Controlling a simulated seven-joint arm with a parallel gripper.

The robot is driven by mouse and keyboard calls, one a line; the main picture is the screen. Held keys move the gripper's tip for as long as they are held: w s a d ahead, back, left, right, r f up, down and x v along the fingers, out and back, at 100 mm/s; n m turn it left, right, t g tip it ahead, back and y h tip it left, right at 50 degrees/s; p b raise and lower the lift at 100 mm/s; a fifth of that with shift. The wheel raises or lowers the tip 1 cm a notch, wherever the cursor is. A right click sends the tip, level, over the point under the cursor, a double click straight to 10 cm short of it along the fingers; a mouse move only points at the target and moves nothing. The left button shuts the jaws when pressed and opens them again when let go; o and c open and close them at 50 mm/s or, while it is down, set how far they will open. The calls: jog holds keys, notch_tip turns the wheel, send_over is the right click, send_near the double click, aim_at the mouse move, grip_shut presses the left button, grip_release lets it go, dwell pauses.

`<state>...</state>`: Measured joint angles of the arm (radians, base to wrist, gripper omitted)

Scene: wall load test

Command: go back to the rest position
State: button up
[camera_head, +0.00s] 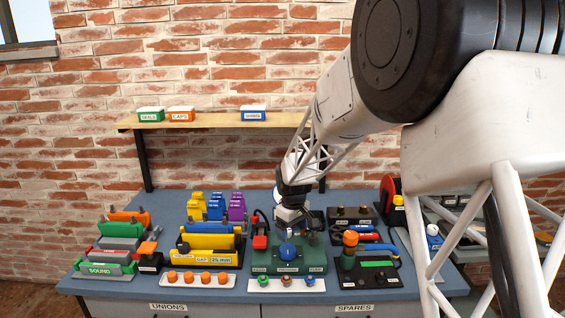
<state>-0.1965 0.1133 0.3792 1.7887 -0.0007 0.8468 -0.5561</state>
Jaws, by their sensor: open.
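My gripper (290,222) hangs at the end of my arm, pointing down over the middle of the workbench (160,200). It is open. I cannot tell whether the gripper touches anything on the fixture. My arm comes in from the upper right and hides part of the wall and the right side of the bench.
A wooden shelf (215,121) with small labelled boxes is on the brick wall behind. Left of the gripper stand yellow, blue and purple blocks (215,207) and a yellow holder (210,243). Black trays (352,215) stand to the right. Strips with caps (198,283) line the front.

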jog(key=s+d+r+m, duration=0.2)
jog(key=s+d+r, duration=0.4)
jog(key=s+r, duration=0.4)
jog(key=s+d+r+m, duration=0.1)
jog(key=s+d+m, duration=0.1)
jog(key=s, duration=0.9)
jog(key=s+d+r+m+t, duration=0.1)
jog(key=s+d, duration=0.3)
jog(key=s, duration=0.7)
jog(key=s+d+r+m+t, duration=0.1)
jog(key=s+d+r+m, duration=0.2)
jog(key=s, duration=0.9)
jog(key=shift+m, duration=0.4)
jog(key=shift+w+r, duration=0.1)
jog(key=shift+r, duration=0.05)
